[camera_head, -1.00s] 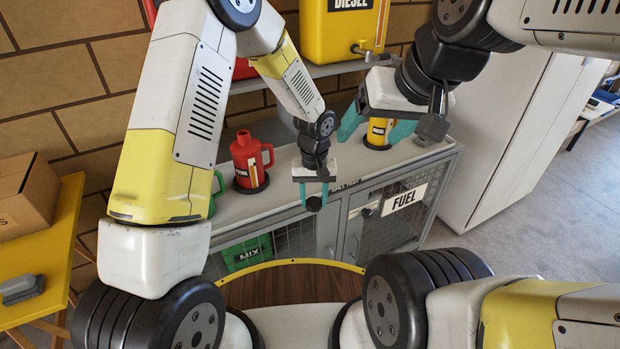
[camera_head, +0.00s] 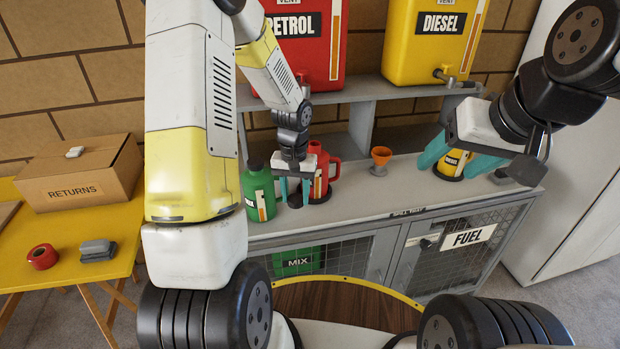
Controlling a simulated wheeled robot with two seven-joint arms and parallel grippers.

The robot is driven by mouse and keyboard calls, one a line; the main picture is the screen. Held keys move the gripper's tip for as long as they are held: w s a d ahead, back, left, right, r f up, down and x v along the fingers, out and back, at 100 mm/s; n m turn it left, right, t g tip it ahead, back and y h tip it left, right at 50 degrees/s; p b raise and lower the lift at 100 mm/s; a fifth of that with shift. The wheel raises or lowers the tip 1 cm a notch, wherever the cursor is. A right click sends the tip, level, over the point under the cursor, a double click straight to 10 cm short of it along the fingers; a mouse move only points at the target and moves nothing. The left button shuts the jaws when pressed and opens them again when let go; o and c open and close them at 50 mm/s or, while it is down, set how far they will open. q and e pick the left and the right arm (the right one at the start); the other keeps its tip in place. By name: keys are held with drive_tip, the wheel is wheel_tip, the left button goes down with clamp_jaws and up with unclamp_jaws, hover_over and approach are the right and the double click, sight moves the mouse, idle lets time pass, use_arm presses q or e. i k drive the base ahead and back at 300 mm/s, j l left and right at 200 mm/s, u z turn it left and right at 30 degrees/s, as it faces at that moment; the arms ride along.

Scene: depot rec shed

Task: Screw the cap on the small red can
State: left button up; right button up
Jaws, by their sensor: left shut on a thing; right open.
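The small red can (camera_head: 321,180) stands upright on the bench, with its handle to the right. Its left side is partly hidden by my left gripper (camera_head: 295,194), and no cap shows on its red spout. My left gripper points down and is shut on a small dark piece, probably the cap (camera_head: 295,199), mostly covered by the fingers. It is in front of the gap between the green can (camera_head: 258,193) and the red can; I cannot tell whether it touches either. My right gripper (camera_head: 457,158) is open, its teal fingers on either side of the small yellow can (camera_head: 450,165).
An orange funnel (camera_head: 379,160) stands between the red and yellow cans. The large red petrol tank (camera_head: 305,55) and yellow diesel tank (camera_head: 425,50) stand on the shelf above. Bare bench top (camera_head: 375,197) lies in front of the funnel. A yellow table (camera_head: 75,232) is at left.

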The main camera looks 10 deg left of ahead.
sight(319, 185)
drive_tip(key=u, duration=2.4)
drive_tip(key=k+l, duration=0.95)
drive_tip(key=k, duration=0.2)
